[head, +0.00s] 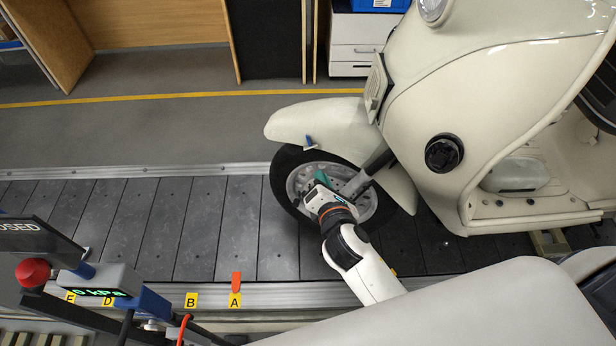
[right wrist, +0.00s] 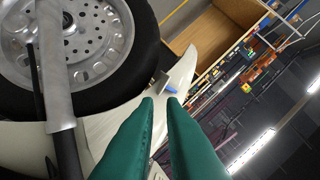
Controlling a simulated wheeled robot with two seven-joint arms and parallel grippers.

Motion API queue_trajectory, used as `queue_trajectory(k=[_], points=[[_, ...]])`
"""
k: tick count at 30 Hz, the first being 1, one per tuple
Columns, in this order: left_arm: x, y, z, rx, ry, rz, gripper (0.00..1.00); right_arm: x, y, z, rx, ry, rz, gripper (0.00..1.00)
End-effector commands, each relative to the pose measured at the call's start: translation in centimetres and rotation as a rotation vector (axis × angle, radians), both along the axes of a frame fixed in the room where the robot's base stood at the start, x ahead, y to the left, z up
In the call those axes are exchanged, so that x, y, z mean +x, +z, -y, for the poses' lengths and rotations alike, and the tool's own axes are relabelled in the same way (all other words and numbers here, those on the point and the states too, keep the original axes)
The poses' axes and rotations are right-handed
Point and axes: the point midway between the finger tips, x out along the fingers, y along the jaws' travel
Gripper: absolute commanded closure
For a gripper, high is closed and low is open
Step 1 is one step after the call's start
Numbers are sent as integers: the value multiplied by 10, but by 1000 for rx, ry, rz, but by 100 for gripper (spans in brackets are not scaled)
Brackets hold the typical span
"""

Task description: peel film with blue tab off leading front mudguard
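The cream front mudguard (head: 330,122) of the scooter sits over its front wheel (head: 300,182) in the head view. A small blue tab (head: 309,141) sticks out from the mudguard's lower side edge. The film itself is hard to tell from the paint. My right gripper (head: 322,178) is in front of the wheel, below the tab. In the right wrist view, its two green fingers (right wrist: 160,101) are a little apart with nothing between them. The blue tab (right wrist: 171,88) and the mudguard (right wrist: 184,75) lie just beyond the fingertips. My left gripper is not in view.
The scooter stands on a dark slat conveyor (head: 205,228) with lettered yellow tags along its near rail. A kPa display (head: 104,288) and a red button (head: 33,272) are at the lower left. The floor behind the conveyor is clear.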

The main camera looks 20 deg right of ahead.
Motion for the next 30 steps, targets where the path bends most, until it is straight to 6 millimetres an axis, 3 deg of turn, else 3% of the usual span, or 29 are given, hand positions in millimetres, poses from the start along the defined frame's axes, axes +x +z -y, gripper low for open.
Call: queue_trajectory(k=[8, 21, 30], points=[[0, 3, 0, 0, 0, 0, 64, 11, -2, 4, -113, 25, -7, 91], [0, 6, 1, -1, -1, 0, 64, 86, -26, 14, -106, 24, -6, 91], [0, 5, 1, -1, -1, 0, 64, 110, -35, 17, -106, 25, -9, 91]])
